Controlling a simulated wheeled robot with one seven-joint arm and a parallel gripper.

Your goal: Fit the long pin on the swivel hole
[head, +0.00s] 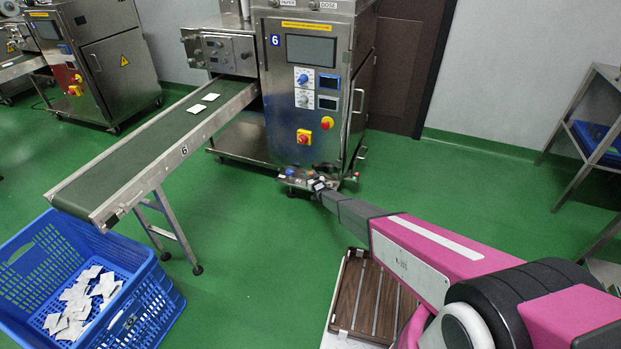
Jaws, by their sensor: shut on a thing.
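My gripper (318,186) is at the far end of my grey and pink arm, low in front of the machine marked 6. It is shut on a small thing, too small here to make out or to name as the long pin. Small metal parts (292,174) sit at the foot of the machine, just left of and behind the gripper. I cannot pick out the swivel hole among them. Whether the gripper or the held thing touches these parts cannot be told.
The steel machine (310,85) stands behind the gripper. A green conveyor (150,150) with two teabags runs to its left. A blue crate (150,295) holds several teabags. A brown slatted panel (372,300) lies under my arm. Green floor around is clear; a rack (575,120) stands right.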

